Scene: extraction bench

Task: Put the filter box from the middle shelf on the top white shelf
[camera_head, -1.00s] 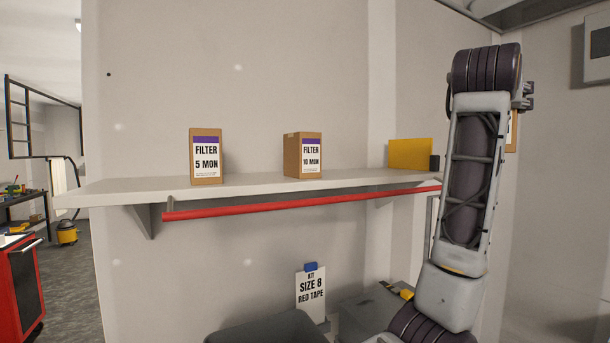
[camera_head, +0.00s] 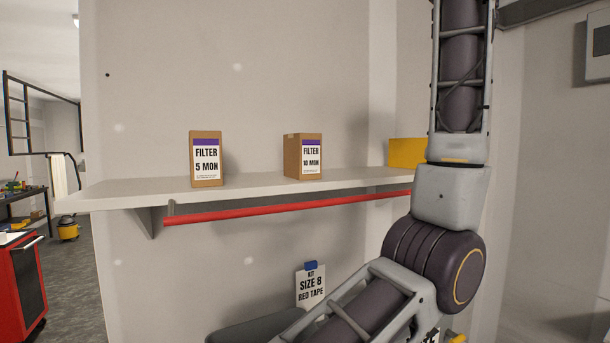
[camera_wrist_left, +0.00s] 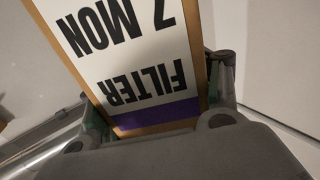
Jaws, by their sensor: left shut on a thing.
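In the left wrist view my left gripper (camera_wrist_left: 158,92) is shut on a cardboard filter box (camera_wrist_left: 130,62) labelled "FILTER 7 MON" with a purple band. The label appears upside down there, and a finger is on each side of the box. The head view shows neither this box nor my left gripper. The white shelf (camera_head: 255,184) runs along the wall in the head view. A "FILTER 5 MON" box (camera_head: 206,160) stands upright on its left part, and a "FILTER 10 MON" box (camera_head: 304,157) stands upright farther right. My right gripper is not in view.
The shelf is bare between the two boxes. A yellow item (camera_head: 405,153) is at its right end, partly behind my arm. A red rod (camera_head: 285,208) runs below the front edge. A "SIZE 8 RED TAPE" card (camera_head: 311,287) is lower down.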

